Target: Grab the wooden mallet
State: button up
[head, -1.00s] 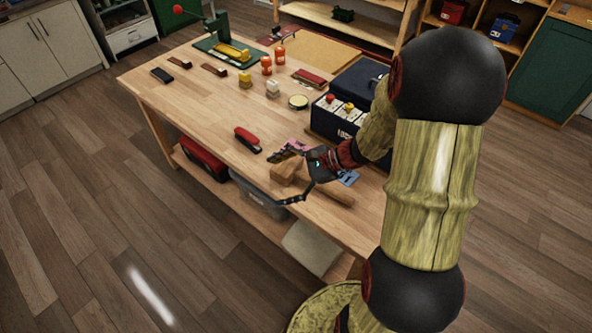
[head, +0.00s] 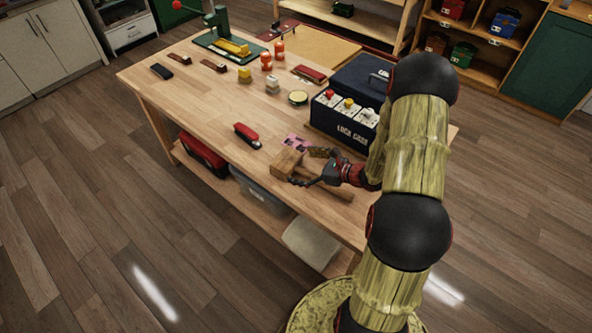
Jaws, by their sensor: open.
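The wooden mallet (head: 286,164) lies near the front edge of the wooden workbench (head: 190,110). Its block head is at the left and its handle (head: 338,193) runs to the right, partly behind my gripper. My gripper (head: 305,167) is open, with one finger on the far side and one on the near side of the mallet, close above where the head meets the handle. I cannot tell whether a finger touches the wood.
A red stapler-like tool (head: 247,136) lies left of the mallet. A pink patterned item (head: 296,141) lies just behind it.

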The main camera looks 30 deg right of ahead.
jog(key=shift+x, duration=1.2)
jog(key=c, duration=0.3)
jog(key=c, duration=1.1)
jog(key=shift+r, duration=0.1)
